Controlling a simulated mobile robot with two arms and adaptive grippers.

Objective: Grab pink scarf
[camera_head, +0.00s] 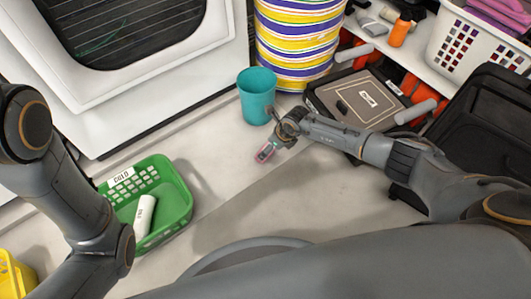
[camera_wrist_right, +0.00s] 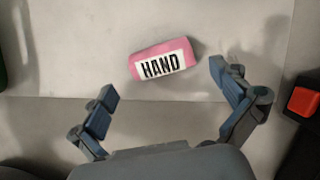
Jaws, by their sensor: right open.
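A small pink item (camera_head: 265,152) with a label lies on the pale floor near the middle of the head view. In the right wrist view the pink item (camera_wrist_right: 190,50) has a white label reading HAND and looks more like a bottle or tube than a scarf. My right gripper (camera_wrist_right: 163,84) is open, its two fingers spread with the item ahead of and between them, apart from both. In the head view my right gripper (camera_head: 280,132) is just above the item. Folded pink-purple cloth (camera_head: 503,14) sits at the top right. My left gripper is out of view.
A teal cup (camera_head: 257,97) stands close behind the right gripper. A green basket (camera_head: 183,208) holding a white bottle (camera_head: 144,214) is at left. A striped bin (camera_head: 295,45), a dark case (camera_head: 350,100) and a white basket (camera_head: 452,42) are at right. Floor between is clear.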

